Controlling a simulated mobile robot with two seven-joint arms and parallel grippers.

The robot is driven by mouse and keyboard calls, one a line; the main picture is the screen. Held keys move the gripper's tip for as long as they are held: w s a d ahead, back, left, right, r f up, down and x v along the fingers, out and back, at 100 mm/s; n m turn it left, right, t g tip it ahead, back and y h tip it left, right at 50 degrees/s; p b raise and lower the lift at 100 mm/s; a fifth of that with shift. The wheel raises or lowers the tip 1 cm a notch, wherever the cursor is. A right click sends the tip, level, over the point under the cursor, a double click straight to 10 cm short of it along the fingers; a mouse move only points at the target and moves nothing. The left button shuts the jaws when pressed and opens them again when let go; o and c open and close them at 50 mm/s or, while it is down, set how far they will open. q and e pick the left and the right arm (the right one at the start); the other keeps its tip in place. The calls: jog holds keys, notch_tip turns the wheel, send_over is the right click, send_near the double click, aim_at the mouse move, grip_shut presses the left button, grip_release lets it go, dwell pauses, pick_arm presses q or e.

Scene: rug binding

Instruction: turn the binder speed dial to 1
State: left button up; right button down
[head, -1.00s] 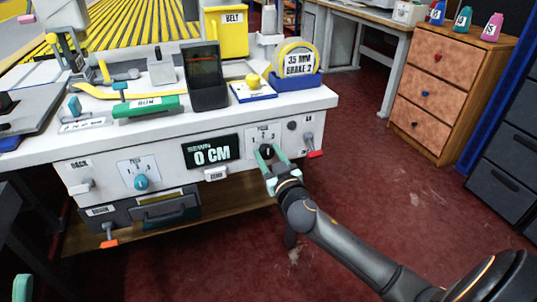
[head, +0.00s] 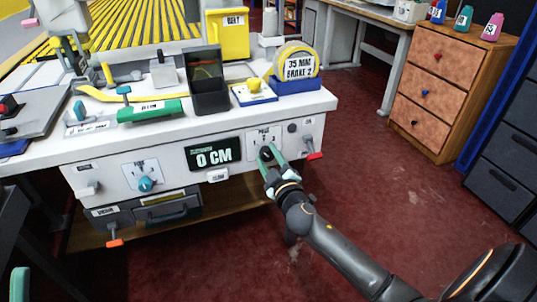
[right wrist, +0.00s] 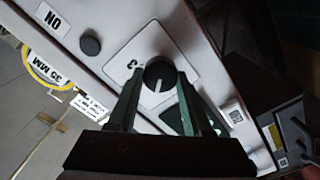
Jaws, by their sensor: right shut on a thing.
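A black round dial (head: 265,153) sits on a white numbered plate on the front of the white machine bench (head: 100,148). My right gripper (head: 272,158) reaches it from below right, its green fingers on both sides of the knob, shut on it. In the right wrist view the dial (right wrist: 160,72) lies between the fingertips of the gripper (right wrist: 153,88). Its pale pointer line points downward in that picture; a "3" shows to its left, and the other numbers are hidden. A green tip of my left gripper (head: 20,283) shows at the lower left edge; its jaws cannot be made out.
A teal dial (head: 146,184) is on the panel's left. A "0 CM" display (head: 214,155) is left of the black dial, and a red-tipped lever (head: 311,150) is right of it. A drawer (head: 168,211) hangs below. Open red floor lies to the right.

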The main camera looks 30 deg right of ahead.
jog(key=shift+n, duration=0.8)
jog(key=shift+f, duration=0.1)
jog(key=shift+c, duration=1.6)
grip_release()
jog(key=v, duration=1.2)
jog(key=shift+s+p, duration=0.3)
jog(key=shift+p, duration=0.15)
